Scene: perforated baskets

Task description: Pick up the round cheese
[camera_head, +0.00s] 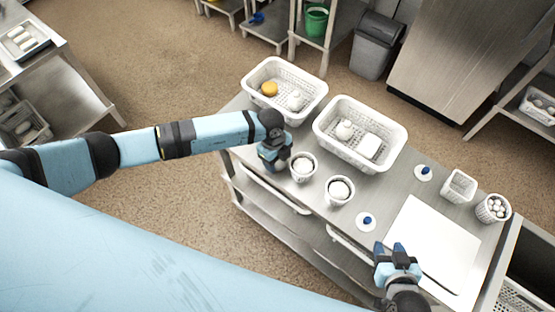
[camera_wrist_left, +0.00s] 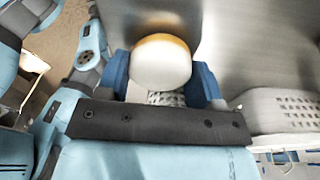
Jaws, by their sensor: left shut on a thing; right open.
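My left gripper (camera_head: 275,163) is at the table's left end, just left of a small perforated cup (camera_head: 303,177). In the left wrist view its blue fingers (camera_wrist_left: 160,85) are shut on a round cheese (camera_wrist_left: 162,65), pale with an orange-yellow edge. A white lattice shows just below the cheese in that view. In the head view the held cheese is hidden by the gripper. My right gripper (camera_head: 391,250) is open and empty, beside the white board (camera_head: 435,245).
Two perforated baskets (camera_head: 283,120) (camera_head: 375,165) stand at the back; the left one holds an orange round thing (camera_head: 269,88) and a white one. Another filled cup (camera_head: 340,201) stands nearby. Two blue-knobbed white discs (camera_head: 365,228) (camera_head: 422,176) lie on the table. The board is bare.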

